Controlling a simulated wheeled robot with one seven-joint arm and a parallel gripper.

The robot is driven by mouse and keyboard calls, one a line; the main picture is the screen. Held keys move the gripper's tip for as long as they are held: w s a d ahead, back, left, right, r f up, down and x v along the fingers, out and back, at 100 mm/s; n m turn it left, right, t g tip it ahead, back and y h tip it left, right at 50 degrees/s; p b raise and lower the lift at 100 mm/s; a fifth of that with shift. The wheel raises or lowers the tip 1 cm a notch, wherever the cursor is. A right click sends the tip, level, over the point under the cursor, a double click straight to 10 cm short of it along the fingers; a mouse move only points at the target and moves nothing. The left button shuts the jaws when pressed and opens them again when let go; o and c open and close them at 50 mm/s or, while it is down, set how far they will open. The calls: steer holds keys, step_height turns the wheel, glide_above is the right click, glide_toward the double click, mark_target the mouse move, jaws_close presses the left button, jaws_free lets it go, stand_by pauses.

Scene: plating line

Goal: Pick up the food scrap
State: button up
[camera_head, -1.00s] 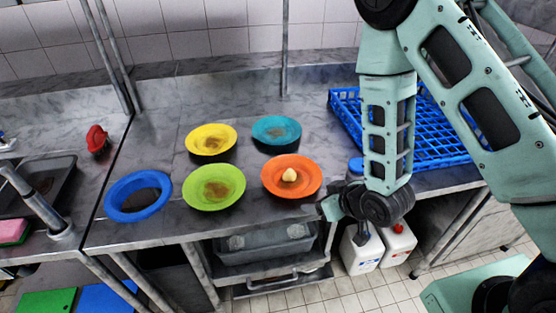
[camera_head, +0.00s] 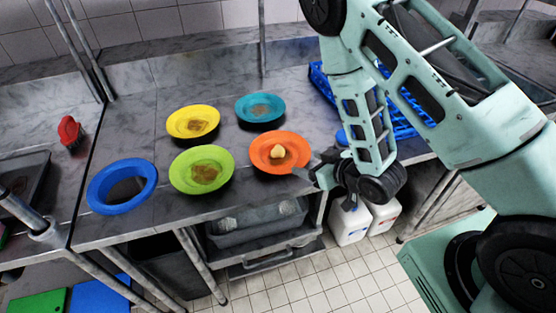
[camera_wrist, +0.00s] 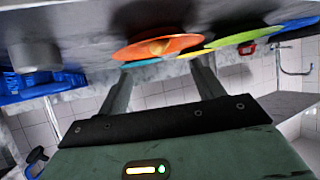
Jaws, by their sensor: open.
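The food scrap (camera_head: 278,151) is a small pale yellow lump on the orange plate (camera_head: 262,161), which stands near the front edge of the steel counter. My gripper (camera_head: 308,174) is at the right of the orange plate, close to its rim, with nothing in it. In the wrist view the two fingers of my gripper (camera_wrist: 160,90) are spread apart and point toward the orange plate (camera_wrist: 130,53). The scrap (camera_wrist: 158,47) shows there as a small tan patch on that plate.
Green (camera_head: 187,184), yellow (camera_head: 193,110) and teal (camera_head: 245,113) plates with brown stains stand near the orange one. A blue ring (camera_head: 97,196) surrounds a hole at left. A blue rack (camera_head: 400,122) lies behind my arm. White jugs (camera_head: 349,226) stand below the counter.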

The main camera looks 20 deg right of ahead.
mark_target(283, 154)
steer(key=shift+b+x, duration=1.55)
steer(key=shift+b, duration=0.35)
steer(key=p+x, duration=0.2)
steer(key=x, duration=0.1)
steer(key=shift+w, duration=0.25)
steer(key=shift+w+a+f+p, duration=0.2)
steer(key=shift+w+f+p, duration=0.1)
steer(key=shift+w, duration=0.15)
steer(key=p+x, duration=0.1)
steer(key=x, duration=0.1)
steer(key=p+x, duration=0.1)
steer(key=x, duration=0.1)
steer(key=shift+w+r+p, duration=0.2)
steer(key=shift+w+p, duration=0.15)
steer(key=shift+w, duration=0.15)
steer(key=shift+w+a+f, duration=0.1)
steer(key=shift+w+f, duration=0.05)
steer(key=shift+f, duration=0.05)
steer(key=c, duration=1)
